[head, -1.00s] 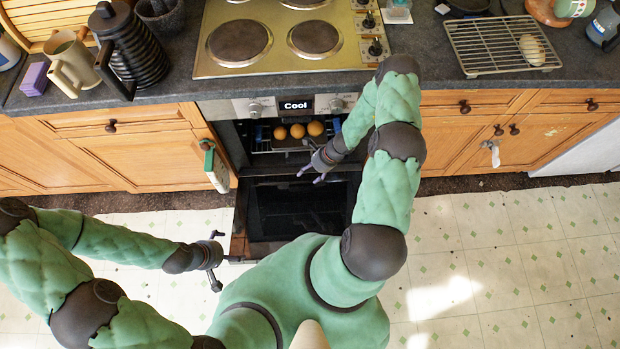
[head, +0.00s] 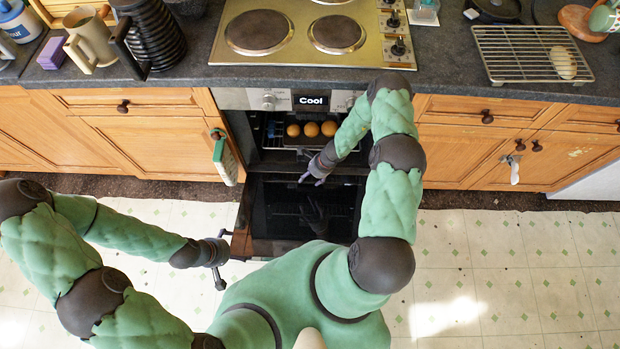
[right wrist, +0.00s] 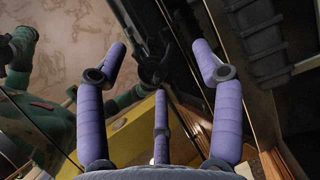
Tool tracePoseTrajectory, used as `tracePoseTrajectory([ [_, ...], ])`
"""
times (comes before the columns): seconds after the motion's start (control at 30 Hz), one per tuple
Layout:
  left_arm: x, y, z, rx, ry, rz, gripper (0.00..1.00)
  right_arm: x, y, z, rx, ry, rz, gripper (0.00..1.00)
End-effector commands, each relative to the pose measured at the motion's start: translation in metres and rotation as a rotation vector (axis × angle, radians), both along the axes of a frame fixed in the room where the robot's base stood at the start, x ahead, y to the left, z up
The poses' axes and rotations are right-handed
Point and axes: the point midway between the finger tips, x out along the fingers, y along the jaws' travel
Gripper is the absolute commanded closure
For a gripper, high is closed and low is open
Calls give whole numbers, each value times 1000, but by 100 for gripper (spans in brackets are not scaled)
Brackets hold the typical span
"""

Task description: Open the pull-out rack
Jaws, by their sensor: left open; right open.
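The pull-out rack (head: 273,146) sits inside the open oven below the hob. Three round brown items (head: 311,129) show at it, side by side. My right gripper (head: 308,181) is open and empty at the oven mouth, in front of and below the rack, above the lowered door. In the right wrist view its purple fingers (right wrist: 160,56) are spread with nothing between them. A dark ribbed part shows at the upper right there; I cannot tell if it is the rack. My left gripper (head: 222,262) is open and empty beside the door's left edge.
The oven door (head: 282,215) hangs open with dark glass facing up. A green-and-white item (head: 224,158) hangs at the left cabinet edge. The counter with the hob (head: 300,65) overhangs the oven. Floor (head: 500,265) to the right is clear.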

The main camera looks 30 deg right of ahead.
Motion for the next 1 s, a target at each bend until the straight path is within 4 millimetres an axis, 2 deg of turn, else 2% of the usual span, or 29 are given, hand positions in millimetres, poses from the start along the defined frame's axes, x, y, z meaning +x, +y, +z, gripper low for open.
tracePoseTrajectory([
  [0.1,0,0,-3,0,0,0,0,1,2,-6,0,0,0,33],
  [0.37,0,0,-2,0,0,0,0,1,2,-6,0,0,0,33],
  [0.4,0,0,-2,0,0,0,0,1,2,-6,0,0,0,36],
  [0.63,0,0,-2,0,0,0,0,1,2,-6,0,0,-1,100],
  [0.83,0,0,-2,0,0,0,0,1,2,-6,0,0,-1,100],
  [1.0,0,0,-2,0,0,0,0,1,2,-6,0,0,-1,53],
])
